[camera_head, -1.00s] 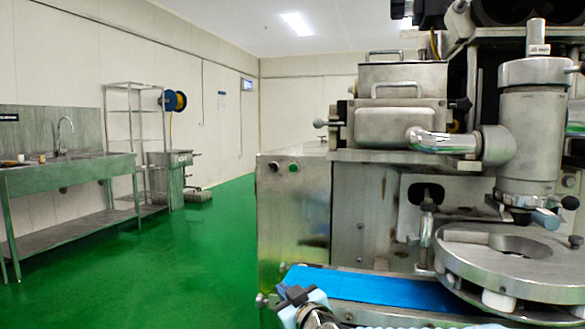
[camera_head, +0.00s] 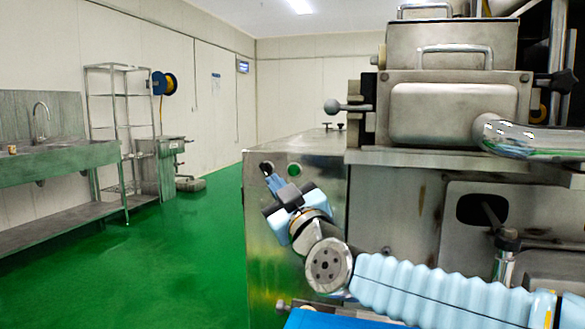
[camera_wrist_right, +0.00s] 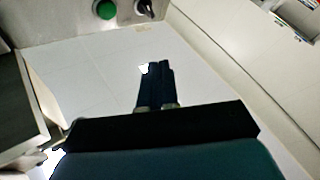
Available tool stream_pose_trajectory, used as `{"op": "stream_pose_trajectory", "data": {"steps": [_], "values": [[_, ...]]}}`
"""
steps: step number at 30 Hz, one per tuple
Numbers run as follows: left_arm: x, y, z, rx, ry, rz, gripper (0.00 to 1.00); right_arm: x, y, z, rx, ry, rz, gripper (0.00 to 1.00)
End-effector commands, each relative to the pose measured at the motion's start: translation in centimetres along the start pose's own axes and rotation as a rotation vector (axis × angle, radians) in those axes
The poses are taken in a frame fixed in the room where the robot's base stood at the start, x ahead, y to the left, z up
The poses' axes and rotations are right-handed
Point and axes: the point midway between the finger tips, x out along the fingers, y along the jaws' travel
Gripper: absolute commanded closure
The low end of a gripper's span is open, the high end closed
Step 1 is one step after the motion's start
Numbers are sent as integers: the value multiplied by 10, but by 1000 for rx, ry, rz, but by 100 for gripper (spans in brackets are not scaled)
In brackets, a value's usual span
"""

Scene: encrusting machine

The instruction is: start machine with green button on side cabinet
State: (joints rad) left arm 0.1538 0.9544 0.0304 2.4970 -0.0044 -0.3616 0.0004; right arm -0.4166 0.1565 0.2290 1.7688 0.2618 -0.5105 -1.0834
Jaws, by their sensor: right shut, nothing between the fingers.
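The steel side cabinet (camera_head: 262,240) stands left of the machine. The green button (camera_head: 295,170) is on the upper part of its front face, with a black knob (camera_head: 266,167) to its left. In the right wrist view the green button (camera_wrist_right: 104,9) and the black knob (camera_wrist_right: 145,9) show at the top edge. My right gripper (camera_head: 273,180) is in front of the cabinet, its fingertips just below the knob and lower left of the button in the head view. Its fingers (camera_wrist_right: 156,66) are shut and empty; the wrist view shows them apart from the button. My left gripper is out of view.
The machine body with a steel hopper box (camera_head: 455,112) and a pipe (camera_head: 530,138) fills the right. A blue belt (camera_head: 335,320) lies below my right arm. A sink bench (camera_head: 60,165) and rack (camera_head: 105,95) stand far left, with open green floor (camera_head: 170,260) between.

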Motion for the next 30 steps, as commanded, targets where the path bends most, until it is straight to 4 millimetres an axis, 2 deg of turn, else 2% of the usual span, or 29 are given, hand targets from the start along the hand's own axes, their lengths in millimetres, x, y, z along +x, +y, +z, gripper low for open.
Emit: {"op": "stream_pose_trajectory", "data": {"steps": [13,30], "values": [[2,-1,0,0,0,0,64,6,4,6,1,-1,0,100],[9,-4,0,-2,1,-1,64,56,40,41,1,-1,0,100]]}}
